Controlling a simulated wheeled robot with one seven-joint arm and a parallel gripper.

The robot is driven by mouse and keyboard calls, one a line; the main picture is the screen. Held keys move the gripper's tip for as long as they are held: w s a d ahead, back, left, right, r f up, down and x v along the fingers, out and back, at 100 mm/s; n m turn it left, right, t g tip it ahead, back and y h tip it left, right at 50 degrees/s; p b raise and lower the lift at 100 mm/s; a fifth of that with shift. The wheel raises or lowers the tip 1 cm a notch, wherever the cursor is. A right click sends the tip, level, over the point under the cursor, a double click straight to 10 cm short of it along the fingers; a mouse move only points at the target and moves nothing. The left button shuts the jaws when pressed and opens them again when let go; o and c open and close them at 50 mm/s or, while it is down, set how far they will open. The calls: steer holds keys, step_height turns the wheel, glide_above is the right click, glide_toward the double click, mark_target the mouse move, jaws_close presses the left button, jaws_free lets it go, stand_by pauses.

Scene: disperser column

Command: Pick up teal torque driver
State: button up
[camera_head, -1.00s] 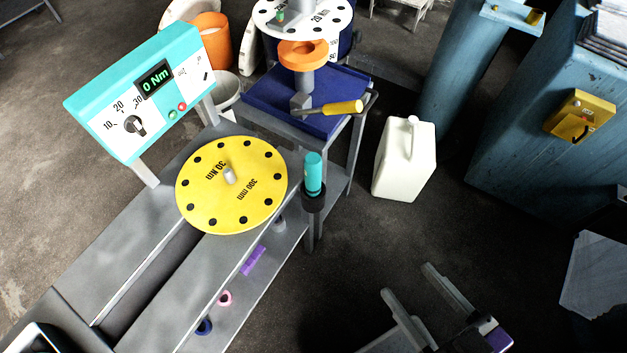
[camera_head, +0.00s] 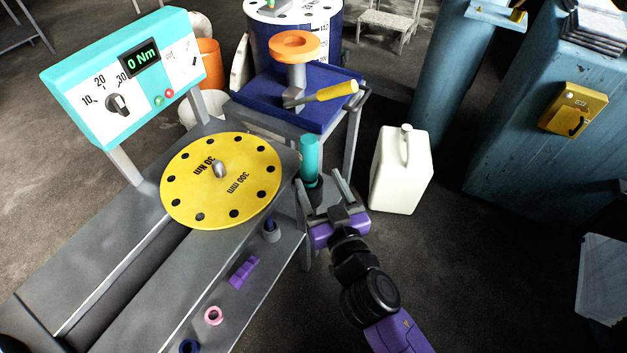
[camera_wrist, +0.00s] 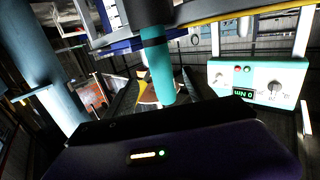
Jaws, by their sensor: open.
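The teal torque driver (camera_head: 309,158) stands upright in a dark holder at the right edge of the grey bench, beside the yellow disc. My gripper (camera_head: 322,184) is open, with its fingers at the driver's lower part, seemingly one on each side. In the wrist view the teal driver (camera_wrist: 158,72) shows between the open fingers, its dark part at the top of the picture. I cannot tell whether either finger touches it.
The yellow disc (camera_head: 222,180) lies on the bench left of the driver. A teal torque display (camera_head: 128,75) stands behind it. A blue tray (camera_head: 300,98) with a yellow-handled tool (camera_head: 330,92) is behind. A white canister (camera_head: 402,170) stands on the floor to the right.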

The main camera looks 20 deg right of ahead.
mark_target(313, 164)
steer(key=w, duration=0.1)
steer(key=w+r+h, duration=0.1)
steer(key=w, duration=0.1)
steer(key=shift+d+r+m, duration=0.15)
steer(key=shift+m, duration=0.15)
steer(key=w, duration=0.2)
steer(key=w+p, duration=0.1)
steer(key=w, duration=0.1)
steer(key=w+r+p, duration=0.1)
steer(key=w, duration=0.1)
steer(key=shift+w+d, duration=0.25)
steer(key=shift+d, duration=0.15)
steer(key=shift+w+f+p, duration=0.1)
steer(key=shift+w+p, duration=0.2)
steer(key=shift+w, duration=0.05)
jaws_close()
